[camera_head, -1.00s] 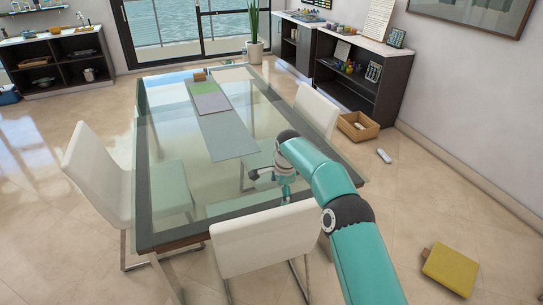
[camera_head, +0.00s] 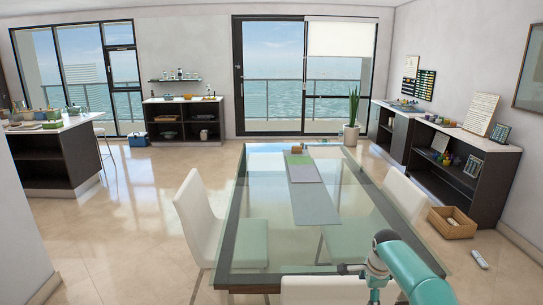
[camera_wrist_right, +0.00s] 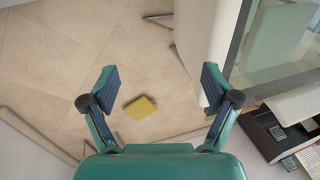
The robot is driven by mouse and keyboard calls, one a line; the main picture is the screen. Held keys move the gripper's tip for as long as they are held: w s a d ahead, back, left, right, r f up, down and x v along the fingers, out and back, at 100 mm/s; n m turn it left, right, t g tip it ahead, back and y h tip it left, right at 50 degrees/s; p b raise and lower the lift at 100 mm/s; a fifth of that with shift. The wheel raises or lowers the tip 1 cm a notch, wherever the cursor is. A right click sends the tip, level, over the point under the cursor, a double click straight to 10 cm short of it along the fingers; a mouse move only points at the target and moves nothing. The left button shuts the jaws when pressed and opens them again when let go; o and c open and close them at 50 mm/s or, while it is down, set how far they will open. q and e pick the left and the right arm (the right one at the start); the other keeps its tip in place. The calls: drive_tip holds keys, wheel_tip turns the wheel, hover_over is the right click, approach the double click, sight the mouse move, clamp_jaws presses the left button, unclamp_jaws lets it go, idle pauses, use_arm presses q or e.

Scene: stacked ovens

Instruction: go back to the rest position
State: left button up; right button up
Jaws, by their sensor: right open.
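My right arm (camera_head: 415,272) comes in from the lower right corner of the head view, by the near right corner of the glass table (camera_head: 262,235). My right gripper (camera_wrist_right: 160,82) is open in the right wrist view, with nothing between its two fingers. It points toward the tiled floor, and the table shows at the upper right of that view. In the head view its fingers are small and hard to make out near the table's front edge. My left gripper is not in view.
White chairs stand left (camera_head: 198,215), right (camera_head: 405,195) and in front (camera_head: 325,291) of the table. A wooden box (camera_head: 452,230) lies on the floor at the right. A yellow flat item (camera_wrist_right: 140,107) lies on the floor. The floor left of the table is open.

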drive_tip(key=s+a+f+n+g+y, duration=0.1)
drive_tip(key=s+a+f+n, duration=0.15)
drive_tip(key=s+f, duration=0.4)
drive_tip(key=s+a+f+n+g+y+b, duration=0.1)
drive_tip(key=s+a+f+g, duration=0.15)
drive_tip(key=s+f, duration=0.45)
drive_tip(key=s+a+f+n+g+y, duration=0.1)
drive_tip(key=s+a+f, duration=0.35)
drive_tip(key=s, duration=0.35)
drive_tip(key=s+a+f+n+t, duration=0.1)
drive_tip(key=s+a+n, duration=0.2)
drive_tip(key=s+n, duration=0.3)
drive_tip(key=s+a+f+n+t+y, duration=0.1)
drive_tip(key=s+n, duration=0.5)
drive_tip(key=s, duration=0.7)
drive_tip(key=shift+s+a+f, duration=0.15)
drive_tip(key=shift+a+f, duration=0.35)
drive_tip(key=shift+a, duration=0.7)
